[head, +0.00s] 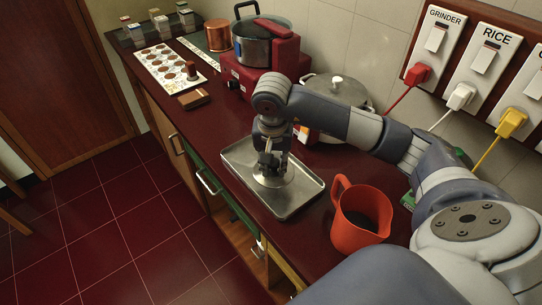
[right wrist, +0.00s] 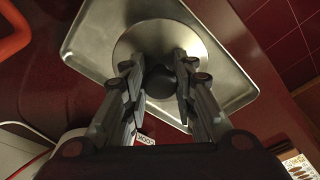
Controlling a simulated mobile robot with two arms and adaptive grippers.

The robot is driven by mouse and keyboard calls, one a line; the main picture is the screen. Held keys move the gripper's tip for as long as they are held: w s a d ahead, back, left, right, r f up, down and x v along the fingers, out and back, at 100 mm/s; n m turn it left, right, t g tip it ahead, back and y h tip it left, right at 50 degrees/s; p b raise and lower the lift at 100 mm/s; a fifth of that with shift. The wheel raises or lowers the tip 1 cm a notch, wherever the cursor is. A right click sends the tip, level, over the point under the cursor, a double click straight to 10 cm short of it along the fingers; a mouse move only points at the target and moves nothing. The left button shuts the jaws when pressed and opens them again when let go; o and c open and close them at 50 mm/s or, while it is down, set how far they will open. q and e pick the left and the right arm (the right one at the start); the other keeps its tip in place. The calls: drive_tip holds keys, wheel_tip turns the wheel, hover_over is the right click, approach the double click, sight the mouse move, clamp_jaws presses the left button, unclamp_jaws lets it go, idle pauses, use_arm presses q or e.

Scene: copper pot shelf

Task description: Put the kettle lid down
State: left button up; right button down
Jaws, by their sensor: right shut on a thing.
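The kettle lid is a round silver disc with a dark knob; it shows in the head view (head: 286,180) and in the right wrist view (right wrist: 152,38). My right gripper (head: 270,168) points down over the tray, its fingers on both sides of the knob, shut on it, as the right wrist view shows (right wrist: 160,84). The lid is level, inside the outline of the metal tray (head: 238,157). I cannot tell whether it touches the tray floor. My left gripper is not in view.
A red jug (head: 360,218) with dark contents stands right of the tray. A lidded pot (head: 338,91) is behind my right arm. A red cooker with a dark pot (head: 262,50) stands farther back. The tray lies near the counter's front edge.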

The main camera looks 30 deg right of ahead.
drive_tip(key=w, duration=0.1)
drive_tip(key=w+d, duration=0.2)
drive_tip(key=w, duration=0.1)
drive_tip(key=shift+f+p, duration=0.2)
drive_tip(key=shift+p, duration=0.2)
wheel_tip(320, 180, down, 3)
drive_tip(key=shift+r+p, duration=0.1)
drive_tip(key=shift+p, duration=0.65)
drive_tip(key=shift+f, duration=0.3)
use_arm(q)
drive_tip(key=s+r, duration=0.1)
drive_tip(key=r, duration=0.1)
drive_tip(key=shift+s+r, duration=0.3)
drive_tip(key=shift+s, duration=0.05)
use_arm(e)
drive_tip(key=shift+f, duration=0.1)
drive_tip(key=shift+f, duration=0.15)
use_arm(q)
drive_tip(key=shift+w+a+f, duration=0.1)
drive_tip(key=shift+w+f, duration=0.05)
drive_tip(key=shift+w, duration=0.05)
use_arm(e)
drive_tip(key=c, duration=1.3)
unclamp_jaws()
